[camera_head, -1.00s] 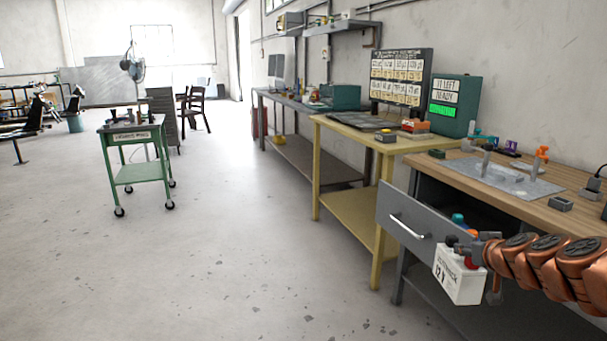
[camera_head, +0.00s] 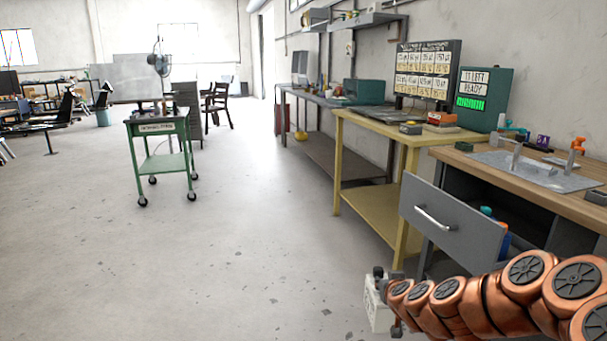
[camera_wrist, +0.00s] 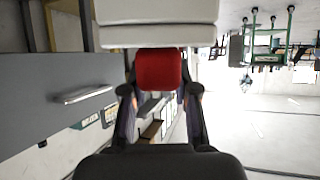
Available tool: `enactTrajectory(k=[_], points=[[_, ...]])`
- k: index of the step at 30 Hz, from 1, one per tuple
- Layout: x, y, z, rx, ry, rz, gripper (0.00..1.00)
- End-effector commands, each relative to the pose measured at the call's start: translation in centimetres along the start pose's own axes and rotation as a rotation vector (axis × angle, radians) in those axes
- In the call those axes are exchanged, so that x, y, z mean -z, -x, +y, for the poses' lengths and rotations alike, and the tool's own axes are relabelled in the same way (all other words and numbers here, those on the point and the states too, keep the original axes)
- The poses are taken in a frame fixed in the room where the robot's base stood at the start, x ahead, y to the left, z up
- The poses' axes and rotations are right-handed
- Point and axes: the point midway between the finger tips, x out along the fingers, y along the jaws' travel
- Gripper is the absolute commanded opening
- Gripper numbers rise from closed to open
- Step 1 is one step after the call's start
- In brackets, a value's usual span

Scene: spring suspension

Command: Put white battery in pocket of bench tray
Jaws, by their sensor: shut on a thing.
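The white battery (camera_head: 377,314) is held at the end of my copper arm, low in the head view, in front of the grey drawer. My gripper (camera_head: 394,284) partly hides it. In the wrist view the battery's white body (camera_wrist: 157,32) spans the top, and my gripper (camera_wrist: 160,78) is shut with a red part of the battery (camera_wrist: 158,68) between its fingers. A dark flat tray (camera_head: 378,116) lies on the yellow bench, and a grey plate (camera_head: 545,177) lies on the wooden bench. I cannot tell which is the bench tray, and no pocket is clear.
The grey drawer (camera_head: 452,224) stands open from the wooden bench, with blue items inside. The yellow bench (camera_head: 372,205) stands beyond it. A green wheeled cart (camera_head: 160,165) stands at the left. The floor between is clear.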

Motion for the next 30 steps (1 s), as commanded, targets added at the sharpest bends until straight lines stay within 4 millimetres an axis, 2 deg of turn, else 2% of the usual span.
enactTrajectory(k=[3,10,12,22,30], points=[[-0.8,-0.4,-1.8,0.005,0.006,0.007,0.0],[-2.0,-0.8,-4.2,0.014,0.011,0.009,0.0],[-1.1,-0.3,-3.9,0.011,0.01,0.011,0.0],[1.3,1.0,-3.9,0.011,0.01,0.011,0.0],[4.6,2.8,-3.9,0.011,0.01,0.011,0.0]])
